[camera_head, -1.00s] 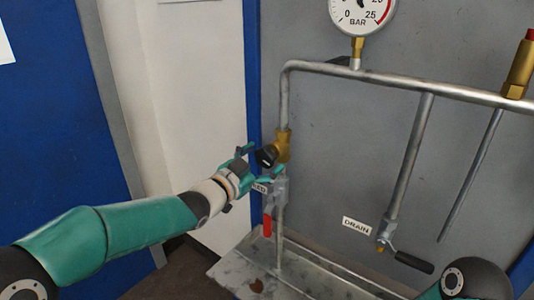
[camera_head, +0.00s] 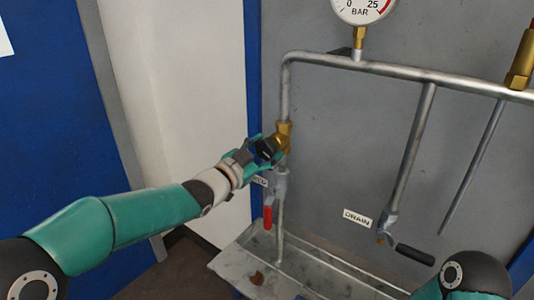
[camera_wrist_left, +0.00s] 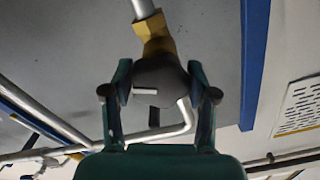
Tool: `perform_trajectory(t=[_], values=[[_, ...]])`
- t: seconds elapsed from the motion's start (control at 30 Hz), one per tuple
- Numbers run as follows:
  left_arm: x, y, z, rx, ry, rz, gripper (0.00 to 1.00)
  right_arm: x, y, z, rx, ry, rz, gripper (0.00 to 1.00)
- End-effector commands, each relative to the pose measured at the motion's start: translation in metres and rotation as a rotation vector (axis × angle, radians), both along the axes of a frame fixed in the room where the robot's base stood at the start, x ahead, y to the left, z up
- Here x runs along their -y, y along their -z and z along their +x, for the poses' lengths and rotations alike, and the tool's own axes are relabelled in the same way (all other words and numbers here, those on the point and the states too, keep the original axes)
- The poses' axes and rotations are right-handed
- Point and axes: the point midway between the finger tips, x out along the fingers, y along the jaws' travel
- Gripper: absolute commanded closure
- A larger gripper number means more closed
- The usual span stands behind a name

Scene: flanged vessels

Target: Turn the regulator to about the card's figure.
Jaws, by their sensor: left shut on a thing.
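The regulator is a brass body (camera_head: 284,133) low on the left vertical pipe, with a dark round knob (camera_head: 266,150). My left gripper (camera_head: 268,152) is shut on the knob, one teal finger on each side. In the left wrist view the knob (camera_wrist_left: 160,72) sits between the fingers, with a short white mark on its face. No readable card figure is in view. My right gripper is out of view.
A red-handled valve (camera_head: 268,217) hangs just below the regulator. The drain valve with its black lever (camera_head: 415,254) and DRAIN label (camera_head: 357,218) is to the right. A metal tray (camera_head: 318,272) lies below. A white sheet (camera_head: 4,42) is cut by the left edge.

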Motion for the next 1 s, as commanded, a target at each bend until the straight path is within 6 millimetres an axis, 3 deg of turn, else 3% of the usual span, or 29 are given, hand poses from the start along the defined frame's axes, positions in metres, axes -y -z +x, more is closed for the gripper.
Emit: perform_trajectory(t=[0.03, 0.13, 0.5, 0.53, 0.67, 1.0], values=[[0.001, 0.006, -0.001, 0.025, 0.002, 0.029, 0.77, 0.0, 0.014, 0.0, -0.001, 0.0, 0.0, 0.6], [0.002, 0.005, -0.001, 0.07, 0.003, 0.089, 0.77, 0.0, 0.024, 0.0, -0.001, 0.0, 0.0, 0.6], [0.001, 0.001, -0.001, 0.096, 0.003, 0.132, 0.77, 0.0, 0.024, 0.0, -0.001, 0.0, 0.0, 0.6], [0.002, 0.001, -0.001, 0.096, 0.003, 0.132, 0.39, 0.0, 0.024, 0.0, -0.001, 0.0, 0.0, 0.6], [0.001, 0.001, -0.001, 0.095, 0.002, 0.131, 0.17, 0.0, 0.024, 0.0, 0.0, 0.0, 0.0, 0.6], [-0.001, 0.0, -0.001, 0.096, 0.0, 0.129, 0.17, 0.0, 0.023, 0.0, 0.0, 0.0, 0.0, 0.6]])
